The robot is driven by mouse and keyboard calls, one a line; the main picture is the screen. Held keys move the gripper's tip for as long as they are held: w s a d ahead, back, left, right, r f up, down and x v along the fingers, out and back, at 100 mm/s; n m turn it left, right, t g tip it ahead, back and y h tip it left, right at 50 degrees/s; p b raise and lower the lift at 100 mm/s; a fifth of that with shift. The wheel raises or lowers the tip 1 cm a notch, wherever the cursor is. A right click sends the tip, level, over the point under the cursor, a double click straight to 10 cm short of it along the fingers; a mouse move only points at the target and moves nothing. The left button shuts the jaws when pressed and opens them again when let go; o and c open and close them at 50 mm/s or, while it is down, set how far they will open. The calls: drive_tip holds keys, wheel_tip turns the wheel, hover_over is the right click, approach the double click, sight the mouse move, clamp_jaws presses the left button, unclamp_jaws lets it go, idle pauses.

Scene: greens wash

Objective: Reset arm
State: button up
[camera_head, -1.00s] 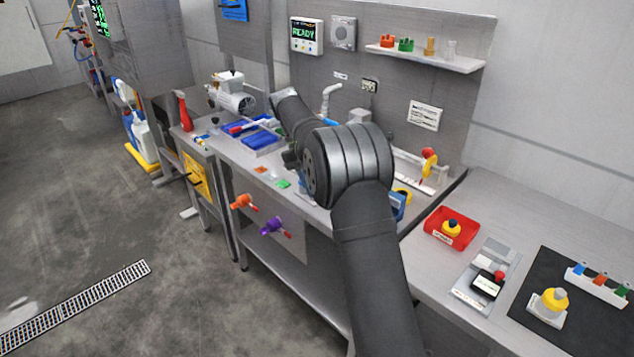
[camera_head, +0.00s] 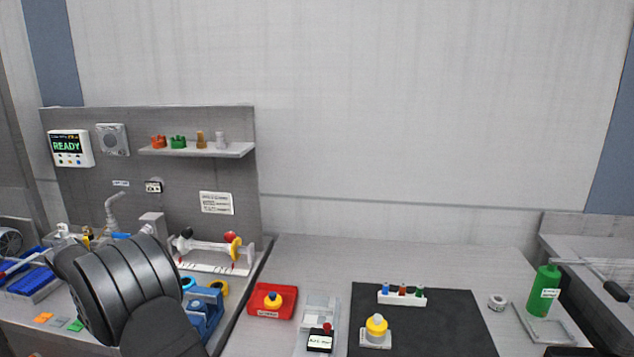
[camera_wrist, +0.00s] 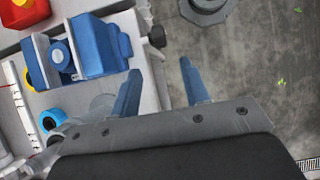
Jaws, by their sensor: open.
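My gripper (camera_wrist: 160,90) shows in the wrist view with its two blue fingers spread apart and nothing between them. It hangs over the front edge of the bench, with the grey floor (camera_wrist: 245,65) below to the right. A blue fixture (camera_wrist: 100,48) on the bench lies just beyond the left finger; I see a gap between them in the picture but cannot tell the height. The same blue fixture (camera_head: 207,318) stands right of my arm in the head view. In the head view my arm covers the bench's left part, and the fingers are hidden.
A shelf (camera_head: 200,151) is on the back panel. The bench behind the mat is clear.

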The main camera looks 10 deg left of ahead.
drive_tip(key=x, duration=1.1)
drive_tip(key=shift+d+f, duration=0.15)
drive_tip(key=shift+f, duration=0.15)
drive_tip(key=shift+r, duration=0.1)
drive_tip(key=v, duration=1.7)
drive_tip(key=x, duration=1.7)
drive_tip(key=shift+d+f, duration=0.1)
drive_tip(key=shift+f, duration=0.15)
drive_tip(key=shift+r+y, duration=0.3)
drive_tip(key=shift+y, duration=0.4)
drive_tip(key=y, duration=0.4)
drive_tip(key=shift+d+r+y, duration=0.1)
drive_tip(key=shift+d+y, duration=0.2)
drive_tip(key=shift+y, duration=0.1)
wheel_tip(320, 180, up, 15)
drive_tip(key=shift+r, duration=0.15)
drive_tip(key=shift+o, duration=0.2)
drive_tip(key=shift+a, duration=0.1)
